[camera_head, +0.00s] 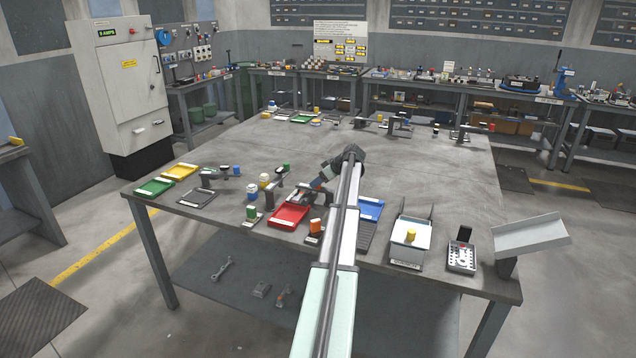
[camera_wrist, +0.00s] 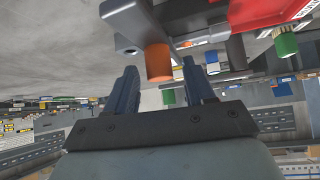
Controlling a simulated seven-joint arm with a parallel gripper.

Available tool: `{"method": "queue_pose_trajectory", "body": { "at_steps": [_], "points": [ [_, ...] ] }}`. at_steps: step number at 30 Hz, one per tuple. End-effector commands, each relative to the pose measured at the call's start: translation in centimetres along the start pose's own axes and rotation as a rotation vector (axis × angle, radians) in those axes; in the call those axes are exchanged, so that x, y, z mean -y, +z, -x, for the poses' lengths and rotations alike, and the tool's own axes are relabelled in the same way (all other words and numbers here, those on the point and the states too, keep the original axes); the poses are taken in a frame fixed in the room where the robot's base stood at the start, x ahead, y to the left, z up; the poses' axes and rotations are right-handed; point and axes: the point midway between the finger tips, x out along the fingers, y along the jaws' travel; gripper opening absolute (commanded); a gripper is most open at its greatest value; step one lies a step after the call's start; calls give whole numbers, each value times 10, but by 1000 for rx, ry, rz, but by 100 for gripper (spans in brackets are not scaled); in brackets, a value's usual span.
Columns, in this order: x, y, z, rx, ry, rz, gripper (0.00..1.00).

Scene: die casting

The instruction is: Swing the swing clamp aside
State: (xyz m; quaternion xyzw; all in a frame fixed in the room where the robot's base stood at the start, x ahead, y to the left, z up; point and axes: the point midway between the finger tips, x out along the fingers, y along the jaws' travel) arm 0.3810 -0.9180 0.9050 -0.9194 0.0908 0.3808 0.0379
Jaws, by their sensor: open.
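The swing clamp (camera_wrist: 124,22) shows at the top of the wrist view as a grey arm with an orange cylindrical knob (camera_wrist: 158,60) at its end. In the head view the clamp is a small grey shape (camera_head: 302,194) above the red tray, partly hidden by my gripper. My gripper (camera_head: 318,184) is open and angled down to the left beside it. In the wrist view the blue fingers of my gripper (camera_wrist: 161,72) stand apart, with the knob in the gap between their tips. I see no clear contact with the knob.
The red tray (camera_head: 288,216) lies just below the clamp, and a green-topped part (camera_head: 251,212) stands to its left. A blue tray (camera_head: 370,209) and a white box (camera_head: 411,240) are to the right of my arm. The back middle of the grey table (camera_head: 270,145) is mostly clear.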

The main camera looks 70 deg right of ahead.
Motion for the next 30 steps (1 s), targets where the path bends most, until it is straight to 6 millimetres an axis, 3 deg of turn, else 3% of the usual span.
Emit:
{"method": "queue_pose_trajectory", "body": {
  "at_steps": [6,15,30],
  "points": [
    [0,0,-12,0,1,0,54],
    [0,0,-12,0,1,0,53],
    [-1,0,-12,0,2,0,5]
  ]
}}
